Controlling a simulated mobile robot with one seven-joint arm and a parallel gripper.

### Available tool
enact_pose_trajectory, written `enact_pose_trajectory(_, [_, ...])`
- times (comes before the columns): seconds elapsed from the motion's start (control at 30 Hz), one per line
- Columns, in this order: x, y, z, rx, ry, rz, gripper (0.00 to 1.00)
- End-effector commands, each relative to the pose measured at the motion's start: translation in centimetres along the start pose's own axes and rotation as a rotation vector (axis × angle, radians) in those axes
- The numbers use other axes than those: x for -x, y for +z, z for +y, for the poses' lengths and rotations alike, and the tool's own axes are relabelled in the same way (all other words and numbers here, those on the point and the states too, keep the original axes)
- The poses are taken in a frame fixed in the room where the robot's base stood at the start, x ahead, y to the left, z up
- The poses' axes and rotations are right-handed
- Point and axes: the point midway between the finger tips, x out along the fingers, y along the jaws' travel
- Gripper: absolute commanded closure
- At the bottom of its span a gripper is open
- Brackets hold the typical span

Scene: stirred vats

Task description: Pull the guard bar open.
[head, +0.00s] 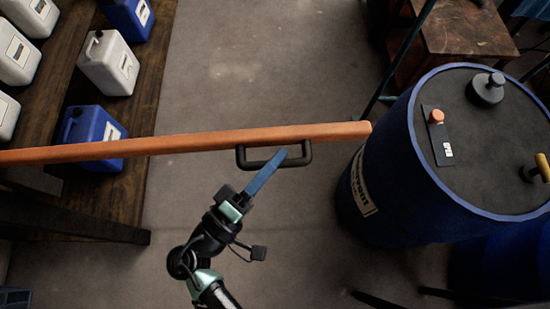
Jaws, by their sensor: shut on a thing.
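The guard bar (185,143) is a long orange beam. It runs from the left edge of the head view to a free end close to the blue vat. A dark loop handle (306,153) is fixed to its near side, towards its right end. My gripper (279,161) has blue fingers and reaches up to the handle from below. It is shut on the handle; the exact contact at the fingertips is hard to make out.
A blue vat (395,160) with a dark lid stands on the right, close to the bar's end. White and blue canisters (108,63) stand on a wooden platform (150,85) at the left. A wooden table (455,30) is at the upper right. Bare floor (270,70) lies beyond the bar.

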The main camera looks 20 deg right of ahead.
Motion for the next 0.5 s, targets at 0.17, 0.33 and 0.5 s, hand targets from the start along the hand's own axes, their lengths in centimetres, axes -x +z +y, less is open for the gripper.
enact_pose_trajectory(0.17, [0.03, -0.12, 0.07, -0.003, 0.000, 0.002, 0.56])
enact_pose_trajectory(0.33, [0.02, -0.07, 0.04, -0.002, 0.000, 0.001, 0.48])
enact_pose_trajectory(0.5, [0.01, -0.03, 0.01, -0.001, 0.000, 0.001, 0.48])
